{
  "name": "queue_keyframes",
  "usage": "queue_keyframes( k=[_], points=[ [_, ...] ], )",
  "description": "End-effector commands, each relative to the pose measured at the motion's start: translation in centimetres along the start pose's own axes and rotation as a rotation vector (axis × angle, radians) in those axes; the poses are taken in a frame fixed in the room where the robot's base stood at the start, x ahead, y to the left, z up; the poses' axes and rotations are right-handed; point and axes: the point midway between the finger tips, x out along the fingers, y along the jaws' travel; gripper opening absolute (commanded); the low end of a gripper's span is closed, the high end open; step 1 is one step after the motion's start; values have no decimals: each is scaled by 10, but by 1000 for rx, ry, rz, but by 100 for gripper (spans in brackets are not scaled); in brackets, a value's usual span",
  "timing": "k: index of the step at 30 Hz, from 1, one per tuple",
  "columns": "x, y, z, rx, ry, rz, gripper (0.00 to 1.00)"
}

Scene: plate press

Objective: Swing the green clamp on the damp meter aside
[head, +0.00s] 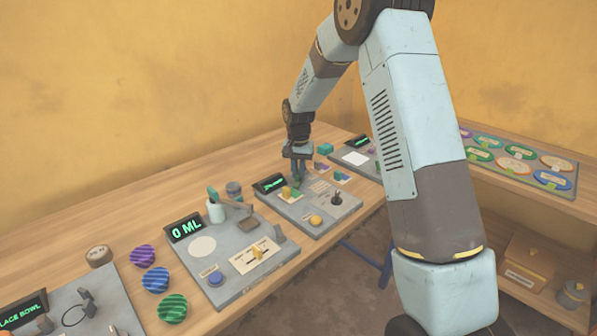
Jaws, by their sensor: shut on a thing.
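The damp meter appears to be the grey panel (322,218) in the middle of the bench, with a small dark display (270,184) at its back left. The display text is too small to read. My gripper (297,176) points down over the back part of this panel. It is shut on the green clamp (297,184), of which only a small part shows below the fingers. A yellow piece (287,192) sits just left of the fingertips. How far the clamp is turned cannot be told from here.
A black lever (337,199) and an orange knob (316,220) stand on the same panel. Left is a panel reading 0 ML (187,229) with a bottle (215,211). Striped discs (155,280) lie further left. A tray of coloured plates (480,137) is at right.

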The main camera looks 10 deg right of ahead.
Motion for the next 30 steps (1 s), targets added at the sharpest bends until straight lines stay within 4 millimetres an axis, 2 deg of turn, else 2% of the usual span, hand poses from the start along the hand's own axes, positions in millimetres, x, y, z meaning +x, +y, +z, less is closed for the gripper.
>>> queue_keyframes(
  k=[30],
  points=[
    [2,1,1,-960,-4,-1,0]
  ],
)
